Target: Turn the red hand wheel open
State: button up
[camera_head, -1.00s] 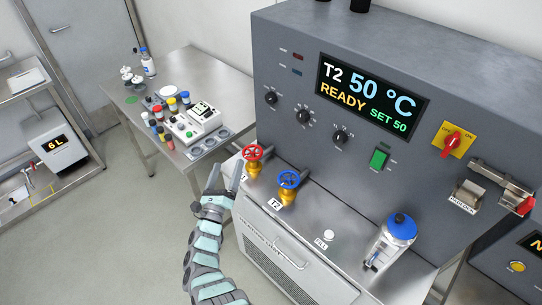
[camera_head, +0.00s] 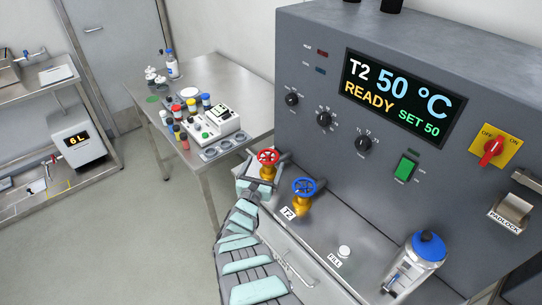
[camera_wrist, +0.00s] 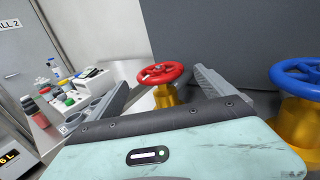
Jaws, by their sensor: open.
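The red hand wheel (camera_head: 268,157) sits on a brass valve body on the ledge of the grey machine. A blue hand wheel (camera_head: 305,187) on a similar valve, by the T2 label, stands to its right. My gripper (camera_head: 262,172) is open at the red wheel's valve. In the wrist view the red wheel (camera_wrist: 160,73) and its brass stem show between my two fingers (camera_wrist: 165,95), one on each side. I cannot tell whether either finger touches the valve. The blue wheel (camera_wrist: 298,75) lies outside the right finger.
The machine's panel (camera_head: 400,100) with knobs and a display rises behind the valves. A blue-capped bottle (camera_head: 415,262) stands on the ledge at the right. A steel table (camera_head: 235,95) with jars and a white device stands behind left.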

aim_at(270, 153)
jog(key=b+x, duration=0.2)
jog(key=x, duration=0.1)
jog(key=b+x, duration=0.2)
jog(key=shift+f, duration=0.4)
jog(key=shift+w+d+r+b, duration=0.15)
jog(key=shift+w+b, duration=0.3)
jog(key=shift+b, duration=0.1)
jog(key=shift+w+d+r+b, duration=0.15)
jog(key=shift+w+b, duration=0.25)
jog(key=shift+b, duration=0.15)
jog(key=shift+c, duration=0.2)
jog(key=c, duration=1.3)
